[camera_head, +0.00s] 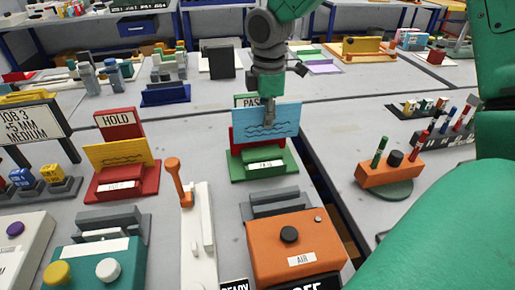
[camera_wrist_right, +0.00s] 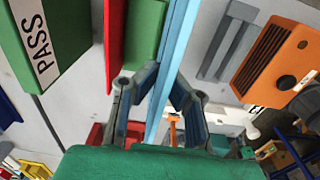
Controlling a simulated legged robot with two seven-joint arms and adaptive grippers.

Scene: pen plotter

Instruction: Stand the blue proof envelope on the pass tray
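The blue proof envelope (camera_head: 266,124) is upright, with a wavy dark line on its face. My right gripper (camera_head: 268,114) comes down on it from above. In the wrist view its two fingers (camera_wrist_right: 163,98) close on either side of the envelope, seen edge-on (camera_wrist_right: 178,45). The green pass tray (camera_head: 264,167) is just below, with its PASS board behind (camera_wrist_right: 42,40). A red panel (camera_wrist_right: 115,35) stands in the tray behind the envelope and shows under its lower edge. The envelope appears raised above the tray's front ledge. My left gripper is not in view.
A red HOLD tray (camera_head: 122,187) with a yellow envelope (camera_head: 119,153) stands to the left. An orange AIR box (camera_head: 294,248) and a white lever device (camera_head: 198,235) are in front. An orange pen holder (camera_head: 389,174) is right, across a table gap.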

